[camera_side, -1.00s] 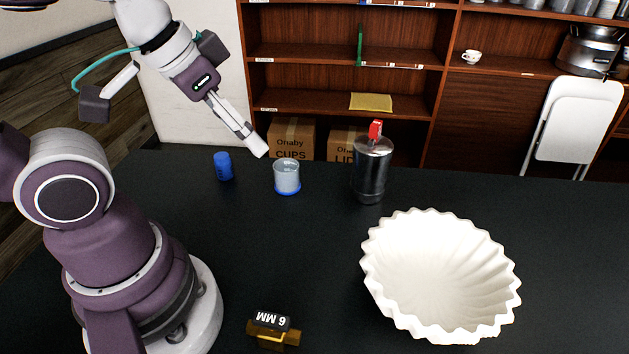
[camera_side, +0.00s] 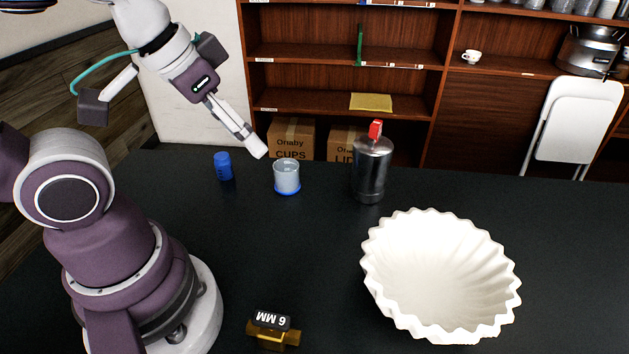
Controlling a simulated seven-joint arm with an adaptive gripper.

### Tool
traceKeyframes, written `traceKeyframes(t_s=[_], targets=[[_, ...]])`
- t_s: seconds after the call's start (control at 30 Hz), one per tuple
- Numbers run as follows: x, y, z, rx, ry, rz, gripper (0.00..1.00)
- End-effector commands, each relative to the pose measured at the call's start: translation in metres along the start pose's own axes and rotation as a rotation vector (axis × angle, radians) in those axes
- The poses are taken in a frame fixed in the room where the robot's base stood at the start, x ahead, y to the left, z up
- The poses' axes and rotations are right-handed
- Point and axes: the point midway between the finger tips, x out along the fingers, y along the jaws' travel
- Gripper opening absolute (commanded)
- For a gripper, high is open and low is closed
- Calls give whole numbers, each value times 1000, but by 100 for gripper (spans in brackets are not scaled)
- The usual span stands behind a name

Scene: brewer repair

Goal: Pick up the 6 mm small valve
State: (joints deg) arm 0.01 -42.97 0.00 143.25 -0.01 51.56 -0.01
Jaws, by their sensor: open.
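The 6 mm small valve (camera_side: 272,330) is a small brass piece with a black top labelled "6 MM", which reads upside down. It lies on the dark table at the bottom of the view, to the right of my base. My gripper (camera_side: 257,150) is up at the back left, in the air above and behind the table items, far from the valve. It is open and holds nothing that I can see. The gap between its fingers is hard to see from this side.
A blue cylinder (camera_side: 223,166), a clear cup with a blue base (camera_side: 287,177) and a dark metal canister with a red top (camera_side: 371,170) stand at the back of the table. A large white fluted bowl (camera_side: 440,275) sits at right. The table between valve and cup is clear.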

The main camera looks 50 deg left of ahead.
Motion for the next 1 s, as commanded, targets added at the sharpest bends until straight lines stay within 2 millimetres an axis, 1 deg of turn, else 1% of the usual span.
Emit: traceKeyframes(t_s=[0.03,0.23,0.53,0.57,0.67,0.7,0.77,0.8,0.9,1.0], targets=[[0,0,0,0,0,0,41],[0,0,0,0,0,0,67],[2,2,0,15,-9,6,67],[4,7,1,41,-27,18,67],[23,39,12,234,-146,89,67],[32,56,20,338,-205,120,67],[43,78,36,488,-285,157,67],[49,91,48,581,-332,176,67],[58,112,75,758,-418,203,67],[64,120,90,845,-458,213,67]])
